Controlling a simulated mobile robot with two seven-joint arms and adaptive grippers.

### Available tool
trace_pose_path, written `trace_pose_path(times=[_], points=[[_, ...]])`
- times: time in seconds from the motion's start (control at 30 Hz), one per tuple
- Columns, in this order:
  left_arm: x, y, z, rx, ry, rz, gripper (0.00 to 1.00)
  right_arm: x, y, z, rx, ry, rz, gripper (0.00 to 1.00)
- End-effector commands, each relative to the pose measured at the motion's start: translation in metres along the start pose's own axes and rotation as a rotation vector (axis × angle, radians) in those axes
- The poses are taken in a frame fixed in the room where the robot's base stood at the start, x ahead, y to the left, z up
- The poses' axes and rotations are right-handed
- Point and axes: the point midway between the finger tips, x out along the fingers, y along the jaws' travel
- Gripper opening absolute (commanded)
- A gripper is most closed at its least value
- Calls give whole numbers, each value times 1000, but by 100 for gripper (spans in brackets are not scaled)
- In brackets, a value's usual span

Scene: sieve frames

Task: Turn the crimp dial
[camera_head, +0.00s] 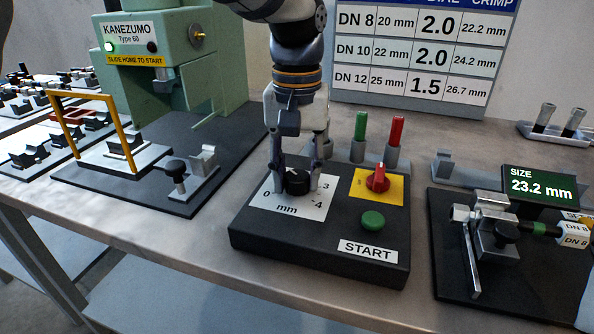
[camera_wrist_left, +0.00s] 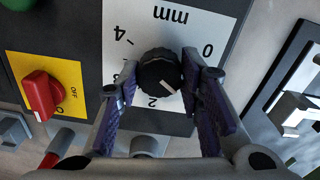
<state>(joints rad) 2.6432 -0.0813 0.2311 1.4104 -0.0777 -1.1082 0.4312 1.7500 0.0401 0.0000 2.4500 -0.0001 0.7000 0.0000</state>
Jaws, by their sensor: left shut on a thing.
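The crimp dial (camera_head: 297,184) is a round black knob on a white scale plate marked in mm, on top of a dark control box (camera_head: 320,250). It also shows in the left wrist view (camera_wrist_left: 158,70), where its white pointer line sits between the 2 and the 0. My left gripper (camera_head: 296,187) comes down from above and is shut on the dial, one finger on each side. In the left wrist view the fingertips (camera_wrist_left: 160,68) flank the knob, and one hides part of the scale. My right gripper is not in view.
Right of the dial are a red switch (camera_head: 378,178) on a yellow plate and a green START button (camera_head: 373,220). Green and red handles (camera_head: 361,127) stand behind. A green press (camera_head: 170,60) is at the left, a gauge fixture (camera_head: 495,230) at the right. A crimp table hangs behind.

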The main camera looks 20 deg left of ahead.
Motion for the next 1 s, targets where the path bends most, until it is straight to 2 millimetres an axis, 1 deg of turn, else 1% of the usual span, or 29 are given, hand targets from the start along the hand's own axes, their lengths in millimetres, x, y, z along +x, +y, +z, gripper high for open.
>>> trace_pose_path(times=[0.27,0.7,0.73,0.77,0.8,1.0], points=[[1,0,0,-60,-2,0,6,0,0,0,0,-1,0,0],[1,0,0,-67,-3,0,6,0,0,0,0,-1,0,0],[1,0,0,-67,-3,0,38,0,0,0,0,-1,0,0],[1,0,0,-67,-3,0,45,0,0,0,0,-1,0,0],[1,0,0,-67,-3,0,54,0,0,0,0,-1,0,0],[1,0,0,-66,-2,0,54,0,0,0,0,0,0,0]])
